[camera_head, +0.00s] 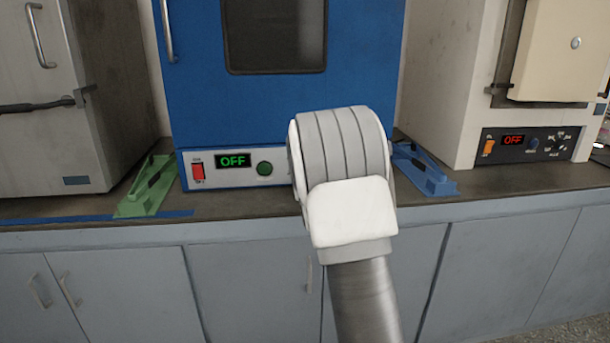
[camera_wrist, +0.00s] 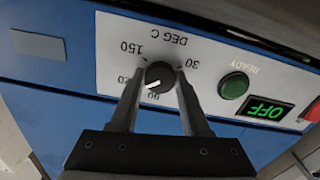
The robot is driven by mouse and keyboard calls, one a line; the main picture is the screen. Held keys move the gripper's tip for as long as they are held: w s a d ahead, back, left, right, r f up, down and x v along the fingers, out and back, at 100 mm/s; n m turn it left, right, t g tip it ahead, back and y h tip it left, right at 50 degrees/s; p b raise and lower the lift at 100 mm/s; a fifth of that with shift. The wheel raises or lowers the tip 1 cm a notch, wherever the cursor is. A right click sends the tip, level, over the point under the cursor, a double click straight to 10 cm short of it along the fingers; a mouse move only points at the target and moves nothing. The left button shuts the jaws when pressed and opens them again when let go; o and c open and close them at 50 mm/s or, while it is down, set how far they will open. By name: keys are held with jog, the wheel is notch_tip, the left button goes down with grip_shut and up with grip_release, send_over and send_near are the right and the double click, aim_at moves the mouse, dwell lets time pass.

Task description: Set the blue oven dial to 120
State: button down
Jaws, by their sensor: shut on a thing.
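The blue oven (camera_head: 190,90) stands at the back centre of the counter; its white control panel also shows in the wrist view (camera_wrist: 205,50). The dial (camera_wrist: 159,75) is a small black knob with a white pointer mark. My gripper (camera_wrist: 160,77) is shut on the dial, one finger on each side. The panel appears upside down there, with 150 and 30 above the dial and 120 and 90 partly covered below left. The white mark points to the lower left, roughly between 120 and 90. In the head view my arm hides the dial and fingers.
The oven's display (camera_head: 233,161) reads OFF, beside a red switch (camera_head: 197,171) and a green button (camera_head: 264,168). A green holder (camera_head: 147,188) and a blue holder (camera_head: 425,172) lie on the counter at either side. Other ovens flank it.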

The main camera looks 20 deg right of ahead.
jog(key=shift+m, duration=0.6)
jog(key=shift+c, duration=1.8)
grip_release()
jog(key=p+v, duration=0.2)
jog(key=v, duration=1.5)
jog(key=shift+s+p, duration=0.25)
jog(key=shift+p, duration=0.1)
jog(key=shift+a+r, duration=0.1)
jog(key=shift+r, duration=0.05)
